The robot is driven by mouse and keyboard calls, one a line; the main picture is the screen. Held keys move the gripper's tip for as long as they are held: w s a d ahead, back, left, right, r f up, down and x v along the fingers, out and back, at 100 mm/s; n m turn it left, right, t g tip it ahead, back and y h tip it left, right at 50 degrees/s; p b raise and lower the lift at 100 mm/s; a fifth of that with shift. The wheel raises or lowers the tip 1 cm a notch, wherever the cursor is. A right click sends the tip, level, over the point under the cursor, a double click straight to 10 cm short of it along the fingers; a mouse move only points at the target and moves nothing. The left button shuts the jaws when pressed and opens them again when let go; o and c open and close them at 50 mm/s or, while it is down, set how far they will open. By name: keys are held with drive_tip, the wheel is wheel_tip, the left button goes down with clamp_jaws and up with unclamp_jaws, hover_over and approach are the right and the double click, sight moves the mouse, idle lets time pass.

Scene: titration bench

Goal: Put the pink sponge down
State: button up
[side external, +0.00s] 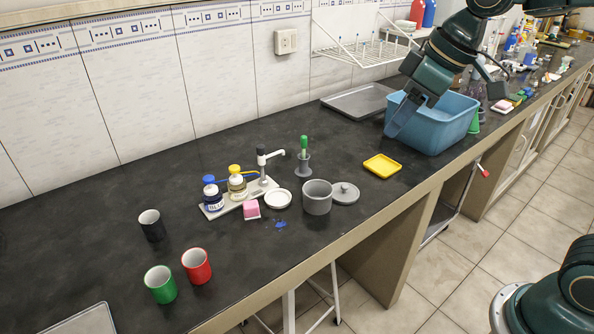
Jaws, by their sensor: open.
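A small pink block (252,209), paler on its side, sits on the dark bench beside the white stand base. A flatter pink and white piece (502,105) lies far right, past the blue tub. I cannot tell for certain which of the two is the pink sponge. My gripper (406,110) is open, pointing down at the left side of the blue tub (450,126). No pink thing shows between its fingers, and it is well apart from both pink pieces. I cannot tell whether it touches the tub.
A yellow tray (382,166), grey pot (317,198), grey lid (345,193) and white dish (278,199) stand mid-bench. Red (196,266), green (160,284) and black (151,225) cups are at the left. A wire rack (362,50) hangs behind. The back left bench is clear.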

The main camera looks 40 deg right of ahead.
drive_tip(key=s+d+f+m, duration=0.1)
drive_tip(key=s+d+m, duration=0.1)
drive_tip(key=s, duration=0.5)
drive_tip(key=s+d+f+m+t+h, duration=0.1)
drive_tip(key=s+d+f+m, duration=0.1)
drive_tip(key=s, duration=0.6)
drive_tip(key=shift+s+d+m, duration=0.2)
drive_tip(key=shift+d+m, duration=0.1)
drive_tip(key=shift+m, duration=0.2)
drive_tip(key=shift+f, duration=0.1)
drive_tip(key=shift+c, duration=0.9)
drive_tip(key=shift+w, duration=0.1)
